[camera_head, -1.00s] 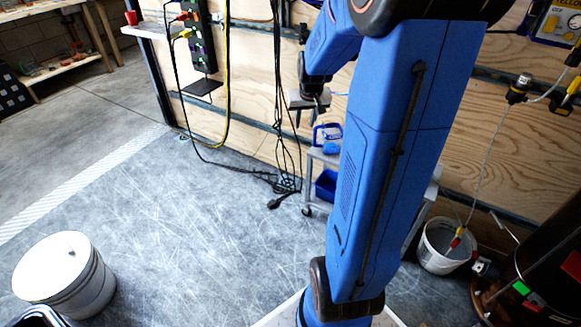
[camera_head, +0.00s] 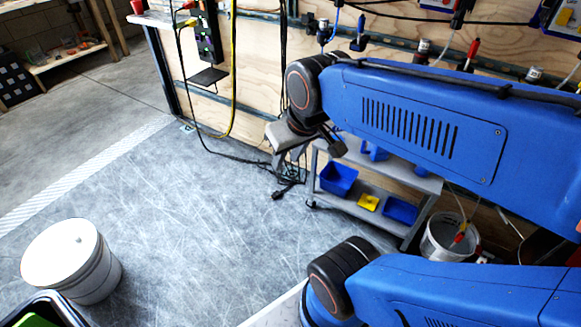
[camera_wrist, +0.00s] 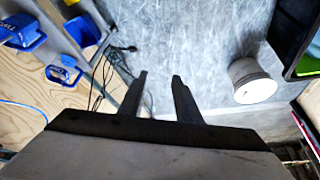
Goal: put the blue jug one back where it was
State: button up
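My gripper (camera_head: 292,160) hangs in front of the grey cart in the head view. In the wrist view its two dark fingers (camera_wrist: 157,80) stand apart with nothing between them. Two blue jug-like things show at the left of the wrist view: a larger blue one with white lettering (camera_wrist: 28,33) and a smaller blue one with an open handle (camera_wrist: 63,74). Both are apart from the fingers. I cannot tell which is the jug meant. In the head view a blue thing (camera_head: 373,150) on the cart's top shelf is partly hidden by my arm.
The grey cart (camera_head: 408,178) stands by the plywood wall, with a blue bin (camera_head: 338,179), a yellow piece (camera_head: 368,202) and another blue bin (camera_head: 400,211) low down. A bucket (camera_head: 443,236) stands to its right. Cables (camera_head: 285,185) lie left. A white lidded bucket (camera_head: 72,262) stands on open floor.

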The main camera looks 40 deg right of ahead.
jog(key=s, duration=0.1)
jog(key=s+a, duration=0.1)
jog(key=s, duration=0.1)
jog(key=shift+s+a+f+n, duration=0.1)
jog(key=shift+a+f+n, duration=0.05)
jog(key=shift+n, duration=0.15)
dwell(2.0)
